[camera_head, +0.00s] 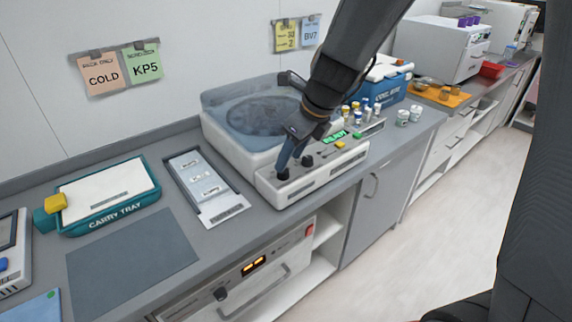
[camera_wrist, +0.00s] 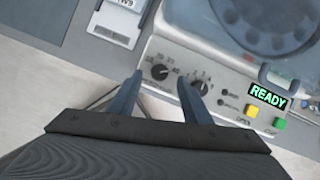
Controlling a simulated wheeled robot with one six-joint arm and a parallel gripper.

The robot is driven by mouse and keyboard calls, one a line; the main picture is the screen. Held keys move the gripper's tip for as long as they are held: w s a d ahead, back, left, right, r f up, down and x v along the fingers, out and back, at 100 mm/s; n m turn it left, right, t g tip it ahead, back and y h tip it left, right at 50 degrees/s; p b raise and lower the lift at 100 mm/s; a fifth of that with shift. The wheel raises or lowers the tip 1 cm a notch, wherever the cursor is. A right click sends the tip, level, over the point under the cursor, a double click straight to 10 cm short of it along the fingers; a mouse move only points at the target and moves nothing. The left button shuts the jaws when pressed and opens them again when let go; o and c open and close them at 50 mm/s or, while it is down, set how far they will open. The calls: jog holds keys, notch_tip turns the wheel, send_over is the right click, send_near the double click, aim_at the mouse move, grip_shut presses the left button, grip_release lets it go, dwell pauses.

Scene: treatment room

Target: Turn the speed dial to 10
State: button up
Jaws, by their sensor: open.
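The centrifuge (camera_head: 262,170) stands on the counter with a sloped front panel (camera_wrist: 225,97) carrying two black dials. The left dial (camera_wrist: 159,72) has printed numbers around it, and it also shows in the head view (camera_head: 283,174). The right dial (camera_wrist: 201,87) has a numbered scale too and is partly covered by my right finger; it also shows in the head view (camera_head: 307,161). The small print does not show clearly which is the speed dial. My gripper (camera_wrist: 161,77) is open, its fingertips on either side of the left dial. I cannot tell whether they touch it.
A lit READY display (camera_wrist: 268,96), a yellow button (camera_wrist: 251,110) and a green button (camera_wrist: 279,123) sit right of the dials. Small vials (camera_head: 366,105) and a blue cooler (camera_head: 385,82) stand beyond. A teal carry tray (camera_head: 108,222) lies left.

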aim_at(285, 171)
jog(key=shift+x, duration=2.3)
jog(key=c, duration=1.1)
